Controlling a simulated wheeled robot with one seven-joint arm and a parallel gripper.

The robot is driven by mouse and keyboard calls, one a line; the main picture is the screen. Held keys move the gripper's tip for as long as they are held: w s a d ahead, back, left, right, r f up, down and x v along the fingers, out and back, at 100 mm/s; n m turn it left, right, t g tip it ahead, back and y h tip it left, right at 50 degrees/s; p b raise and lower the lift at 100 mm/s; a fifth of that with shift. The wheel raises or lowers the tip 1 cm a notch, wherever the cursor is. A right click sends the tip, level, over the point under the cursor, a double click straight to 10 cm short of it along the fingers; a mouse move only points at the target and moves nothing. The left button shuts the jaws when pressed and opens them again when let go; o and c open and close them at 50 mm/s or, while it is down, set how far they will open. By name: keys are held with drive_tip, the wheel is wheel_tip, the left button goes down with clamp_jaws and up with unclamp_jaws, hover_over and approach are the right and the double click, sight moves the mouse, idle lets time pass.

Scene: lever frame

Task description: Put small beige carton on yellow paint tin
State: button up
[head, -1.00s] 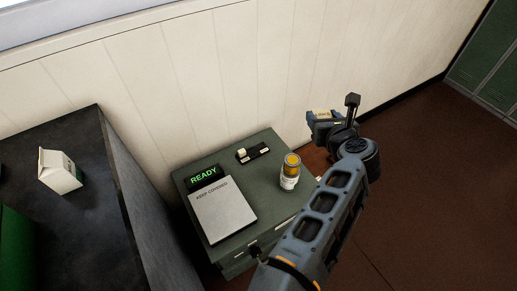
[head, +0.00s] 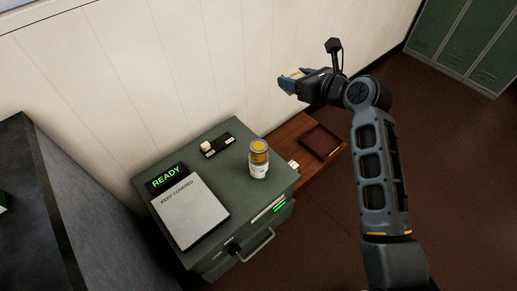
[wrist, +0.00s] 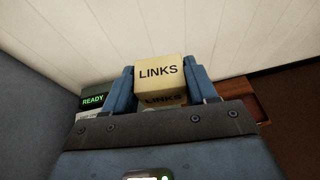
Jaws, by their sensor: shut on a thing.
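The small beige carton (wrist: 160,72), marked LINKS, sits between the two blue fingers of my gripper (wrist: 160,88) in the wrist view. My gripper (head: 291,82) is shut on it. In the head view the carton (head: 294,74) is partly hidden by the fingers. It is held in the air in front of the wall, beyond and right of the green cabinet. A yellow-topped cylinder with a white lower part (head: 259,158), apparently the yellow paint tin, stands upright on the cabinet near its right edge. The carton and the cylinder are apart.
The green cabinet (head: 226,152) also bears a grey KEEP COVERED panel (head: 190,213), a READY display (head: 167,177) and a small black switch block (head: 217,146). A brown wooden surface with a dark tray (head: 320,142) lies right of it. Green lockers (head: 470,45) stand far right.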

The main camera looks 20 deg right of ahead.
drive_tip(key=s+a+f+n+y+b, duration=0.1)
drive_tip(key=s+a+f, duration=0.3)
drive_tip(key=f, duration=0.2)
drive_tip(key=s+a+f+b, duration=0.1)
drive_tip(key=s+a+f, duration=0.3)
drive_tip(key=s+f, duration=0.15)
drive_tip(key=b, duration=0.3)
hover_over(260, 147)
wheel_tip(260, 147, down, 8)
drive_tip(key=shift+w+r, duration=0.1)
drive_tip(key=shift+r, duration=0.1)
drive_tip(key=shift+f+b, duration=0.7)
drive_tip(key=shift+f, duration=1.25)
drive_tip(key=shift+f, duration=0.2)
drive_tip(key=o, duration=1.1)
drive_tip(key=shift+c, duration=0.2)
drive_tip(key=shift+r, duration=0.1)
